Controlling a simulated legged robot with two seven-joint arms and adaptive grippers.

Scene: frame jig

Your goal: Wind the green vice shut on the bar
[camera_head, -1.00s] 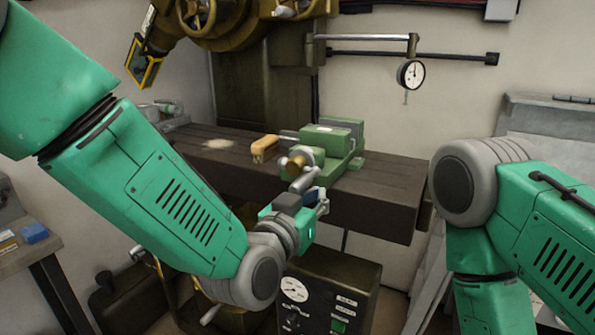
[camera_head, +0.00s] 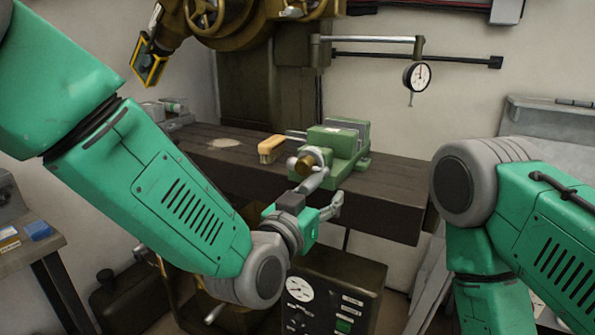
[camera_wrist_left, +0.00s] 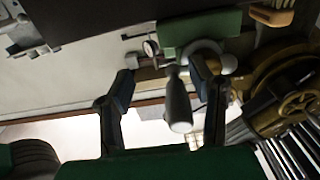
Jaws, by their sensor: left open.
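The green vice (camera_head: 345,148) stands on the dark machine table, with a round brass-coloured hub and a pale grey crank handle (camera_head: 316,180) at its near side. The handle points down towards my left gripper (camera_head: 318,203), which is open just below and in front of the vice. In the left wrist view, the grey handle (camera_wrist_left: 178,105) stands between the two spread dark fingers (camera_wrist_left: 165,83), with gaps at both sides. A thin silvery bar (camera_head: 297,134) shows at the vice's left side. Whether the jaws touch it I cannot tell. My right gripper is out of view.
A yellow-handled brush (camera_head: 270,148) lies left of the vice on the dark table (camera_head: 385,190). A dial gauge (camera_head: 417,76) hangs behind on an arm. A control box (camera_head: 340,290) stands below my left gripper. My right arm is at the right.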

